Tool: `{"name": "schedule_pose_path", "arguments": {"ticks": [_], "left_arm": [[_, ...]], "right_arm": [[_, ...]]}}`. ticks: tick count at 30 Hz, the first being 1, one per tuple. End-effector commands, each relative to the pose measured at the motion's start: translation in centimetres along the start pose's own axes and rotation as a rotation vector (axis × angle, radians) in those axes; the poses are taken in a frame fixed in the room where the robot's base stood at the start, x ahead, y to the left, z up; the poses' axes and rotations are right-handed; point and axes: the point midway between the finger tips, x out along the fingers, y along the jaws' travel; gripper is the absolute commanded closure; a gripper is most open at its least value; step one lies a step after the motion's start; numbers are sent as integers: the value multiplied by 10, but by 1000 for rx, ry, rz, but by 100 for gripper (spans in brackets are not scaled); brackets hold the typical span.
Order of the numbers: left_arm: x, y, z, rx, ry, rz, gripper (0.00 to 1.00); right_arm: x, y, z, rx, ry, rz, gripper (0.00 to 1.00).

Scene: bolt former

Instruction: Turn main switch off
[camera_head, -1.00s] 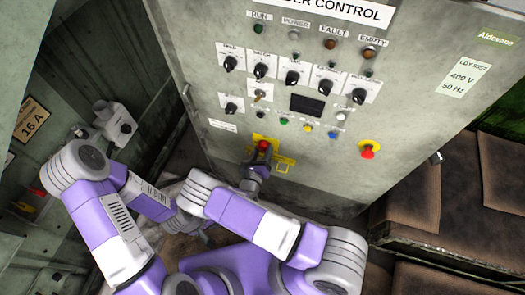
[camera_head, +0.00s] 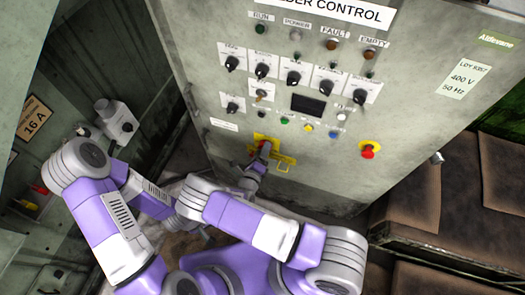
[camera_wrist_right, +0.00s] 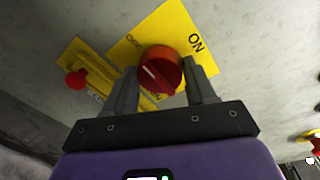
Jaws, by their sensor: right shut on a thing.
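The main switch is a red rotary knob (camera_wrist_right: 160,72) on a yellow plate (camera_wrist_right: 178,30) marked ON and OFF. In the wrist view its white mark points up and left, toward the OFF side. In the head view the knob (camera_head: 265,147) sits low on the grey control cabinet (camera_head: 225,165). My right gripper (camera_wrist_right: 165,88) is shut on the knob, one finger on each side; it also shows in the head view (camera_head: 261,156).
A yellow tab with a red knob (camera_wrist_right: 76,79) sits beside the switch plate. A red push button on a yellow base (camera_head: 368,150) is to the right. Black selector knobs (camera_head: 294,78) are above.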

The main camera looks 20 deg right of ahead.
Motion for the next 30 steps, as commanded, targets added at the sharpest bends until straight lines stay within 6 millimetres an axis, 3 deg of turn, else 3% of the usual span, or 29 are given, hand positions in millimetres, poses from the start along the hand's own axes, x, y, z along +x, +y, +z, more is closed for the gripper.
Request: {"name": "schedule_pose_path", "arguments": {"ticks": [12,13,18,30], "left_arm": [[0,0,0,0,0,0,100],[0,0,0,0,0,0,100],[0,0,0,0,0,0,100],[-2,1,0,0,0,0,100]], "right_arm": [[0,0,0,-11,1,1,75],[0,0,0,-11,1,1,42],[0,0,0,-9,0,0,19],[-7,0,1,-7,5,0,19]]}}
